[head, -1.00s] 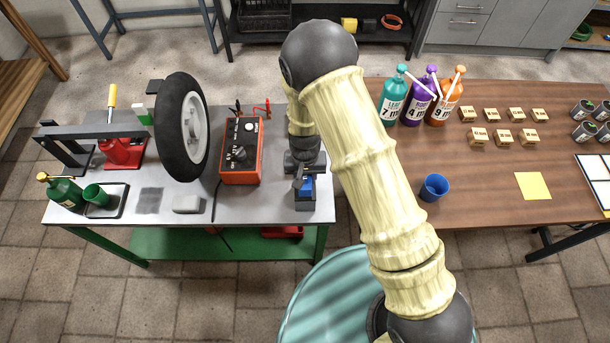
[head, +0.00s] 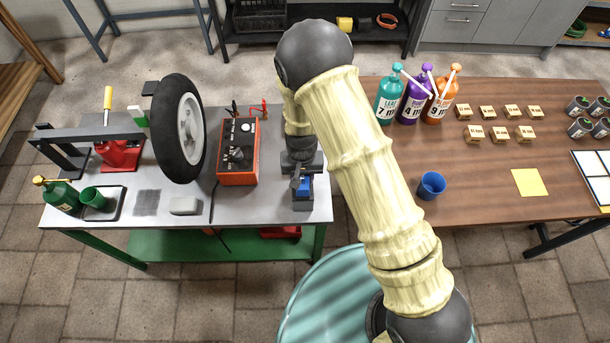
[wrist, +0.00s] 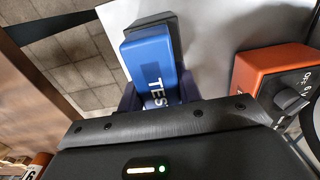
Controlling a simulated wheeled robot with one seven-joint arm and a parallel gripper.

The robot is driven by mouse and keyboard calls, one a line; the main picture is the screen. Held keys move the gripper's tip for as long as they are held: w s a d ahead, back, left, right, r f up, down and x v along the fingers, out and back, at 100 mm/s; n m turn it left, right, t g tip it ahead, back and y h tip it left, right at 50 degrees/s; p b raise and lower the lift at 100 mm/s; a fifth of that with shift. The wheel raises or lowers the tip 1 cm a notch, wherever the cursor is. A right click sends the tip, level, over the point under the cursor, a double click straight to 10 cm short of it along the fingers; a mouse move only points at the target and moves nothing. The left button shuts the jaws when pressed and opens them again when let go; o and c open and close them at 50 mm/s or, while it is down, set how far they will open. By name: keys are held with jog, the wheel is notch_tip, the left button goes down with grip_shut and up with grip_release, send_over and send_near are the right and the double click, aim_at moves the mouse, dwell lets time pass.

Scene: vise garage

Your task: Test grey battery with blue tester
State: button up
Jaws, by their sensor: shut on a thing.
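The blue tester (head: 304,187) is at the front right of the grey-topped bench, and my gripper (head: 301,178) is shut on it from above. In the wrist view the tester (wrist: 152,62) shows part of a white "TES" label between my fingers. A dark grey block (head: 303,203) is at the tester's base, and it shows beyond the tester in the wrist view (wrist: 150,27). I cannot tell whether this block is the grey battery, or whether the tester rests on it. My gripper hides the tester's upper part.
A red box with a dial (head: 238,155) stands close left of my gripper, with a black cable. A tyre (head: 167,130) and a pale grey block (head: 184,206) are farther left. The brown table (head: 460,195) at right holds bottles and a blue cup (head: 431,185).

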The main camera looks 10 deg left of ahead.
jog(key=o, duration=1.7)
jog(key=shift+r+p, duration=3.15)
jog(key=shift+r, duration=0.9)
